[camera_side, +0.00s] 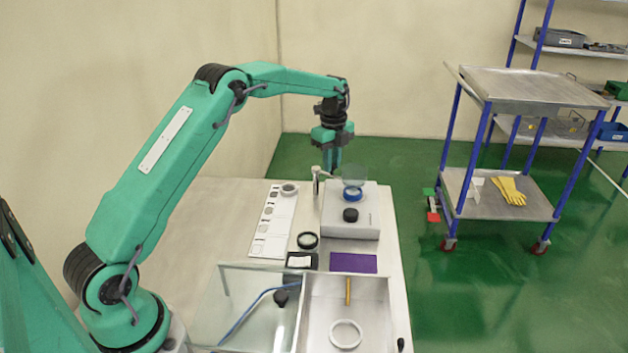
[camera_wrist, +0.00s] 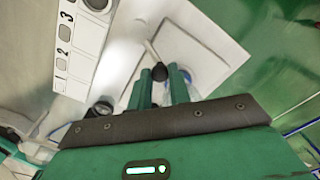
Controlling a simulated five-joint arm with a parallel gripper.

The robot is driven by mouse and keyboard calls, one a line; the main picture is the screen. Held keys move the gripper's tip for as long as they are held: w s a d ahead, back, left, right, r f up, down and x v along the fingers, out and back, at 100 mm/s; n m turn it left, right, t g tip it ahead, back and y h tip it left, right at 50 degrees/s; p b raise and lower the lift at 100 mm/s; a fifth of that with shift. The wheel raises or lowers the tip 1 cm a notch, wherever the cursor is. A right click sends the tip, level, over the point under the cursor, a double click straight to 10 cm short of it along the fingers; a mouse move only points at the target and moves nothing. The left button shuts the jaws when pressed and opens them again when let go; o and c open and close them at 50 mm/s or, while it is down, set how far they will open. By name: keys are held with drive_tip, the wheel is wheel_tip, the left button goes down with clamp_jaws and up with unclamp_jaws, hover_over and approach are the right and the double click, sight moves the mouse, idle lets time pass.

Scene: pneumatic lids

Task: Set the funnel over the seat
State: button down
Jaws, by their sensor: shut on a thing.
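The funnel (camera_side: 355,173) is a clear, pale cone, seen in the side view just right of my fingertips. My gripper (camera_side: 334,170) points down and is shut on the funnel at its left side; the exact contact is hard to see. A blue ring (camera_side: 352,194), which looks like the seat, is on the grey box (camera_side: 348,231) directly below the funnel. I cannot tell whether the funnel touches it. In the wrist view my gripper (camera_wrist: 161,76) hides part of the box, and a bit of blue (camera_wrist: 188,76) shows beside the right finger.
A black knob (camera_side: 350,215) sits on the box in front of the ring. A small metal post (camera_side: 316,182) stands close left of my gripper. A numbered white strip (camera_side: 273,222), a dark ring (camera_side: 307,240), a purple mat (camera_side: 353,262) and a metal tray (camera_side: 375,318) lie nearby.

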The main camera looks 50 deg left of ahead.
drive_tip(key=shift+d, duration=0.1)
idle(0.3)
drive_tip(key=c, duration=1.3)
unclamp_jaws()
drive_tip(key=shift+r, duration=0.1)
drive_tip(key=shift+r, duration=3.8)
drive_tip(key=shift+r, duration=0.15)
